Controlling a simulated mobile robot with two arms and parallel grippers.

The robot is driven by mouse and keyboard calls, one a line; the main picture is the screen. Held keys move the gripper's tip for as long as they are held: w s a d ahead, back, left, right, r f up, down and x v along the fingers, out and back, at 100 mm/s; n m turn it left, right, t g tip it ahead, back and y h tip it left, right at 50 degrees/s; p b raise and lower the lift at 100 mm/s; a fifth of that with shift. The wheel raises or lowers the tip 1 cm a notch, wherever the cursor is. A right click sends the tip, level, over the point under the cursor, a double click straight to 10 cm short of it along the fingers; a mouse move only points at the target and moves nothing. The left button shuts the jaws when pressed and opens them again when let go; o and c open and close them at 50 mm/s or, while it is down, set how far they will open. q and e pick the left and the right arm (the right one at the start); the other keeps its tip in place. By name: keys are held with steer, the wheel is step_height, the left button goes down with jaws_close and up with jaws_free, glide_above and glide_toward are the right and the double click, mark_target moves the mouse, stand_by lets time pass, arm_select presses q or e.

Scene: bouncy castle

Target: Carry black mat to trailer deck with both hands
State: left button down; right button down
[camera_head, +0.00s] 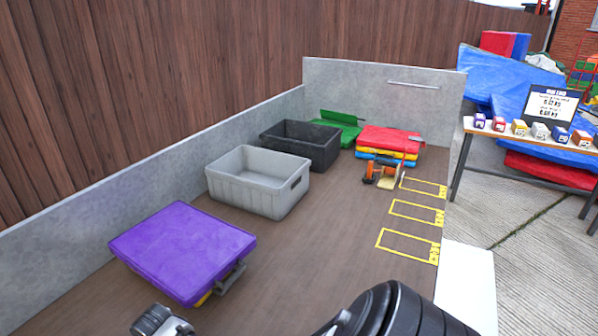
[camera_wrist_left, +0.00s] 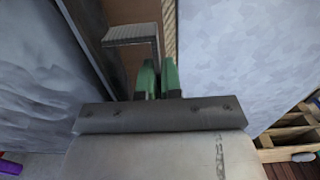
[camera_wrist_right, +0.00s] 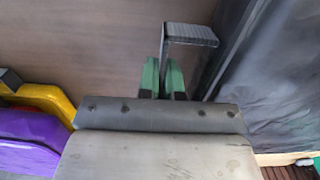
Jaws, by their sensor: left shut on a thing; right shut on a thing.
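The black mat does not show clearly in the head view. In the right wrist view a dark upright sheet (camera_wrist_right: 262,90), which looks like the mat, stands right of my right gripper (camera_wrist_right: 163,75). That gripper's green fingers are shut on a grey handle (camera_wrist_right: 190,34) beside the sheet. In the left wrist view my left gripper (camera_wrist_left: 158,75) is shut on a similar grey handle (camera_wrist_left: 130,34), with a dark-edged sheet (camera_wrist_left: 40,80) on its left. The brown trailer deck (camera_head: 300,255) fills the middle of the head view. Neither gripper's fingers show there.
A purple mat (camera_head: 182,248), grey crate (camera_head: 255,190), black crate (camera_head: 318,145), green mat (camera_head: 345,128) and stacked red, yellow and blue mats (camera_head: 390,140) stand on the deck. Yellow outlines (camera_head: 405,245) mark its right side. Grey walls (camera_head: 375,85) edge it.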

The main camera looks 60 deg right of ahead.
arm_select(q)
steer(key=shift+a+f, duration=0.1)
arm_select(e)
steer(key=shift+d+f, duration=0.1)
